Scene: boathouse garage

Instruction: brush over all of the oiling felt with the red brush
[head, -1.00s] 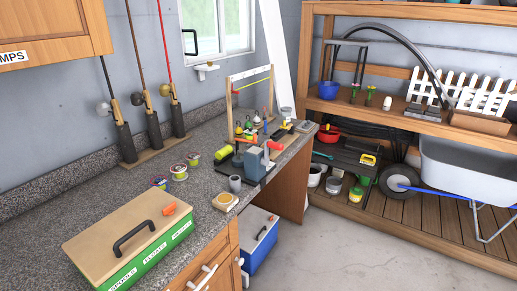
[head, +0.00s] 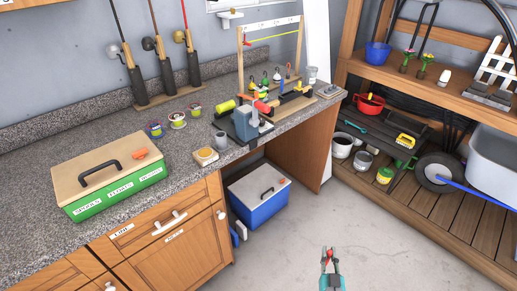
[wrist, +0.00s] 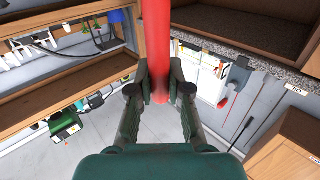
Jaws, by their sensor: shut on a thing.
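My gripper (head: 329,258) is low at the bottom right of the head view, out over the floor and well apart from the bench. It is shut on the red brush, whose red handle (wrist: 155,45) stands between the fingers in the wrist view. The brush's bristles cannot be made out. A small square wooden block with a pale pad (head: 205,156), which looks like the oiling felt, lies near the bench's front edge, left of the blue-grey vise. Nothing covers it.
A green box with a wooden lid (head: 112,183) stands left on the granite counter (head: 60,153). A grey cup (head: 220,140) and the vise (head: 247,123) stand close to the pad. A blue cooler (head: 258,197) is on the floor under the bench. The floor in front is clear.

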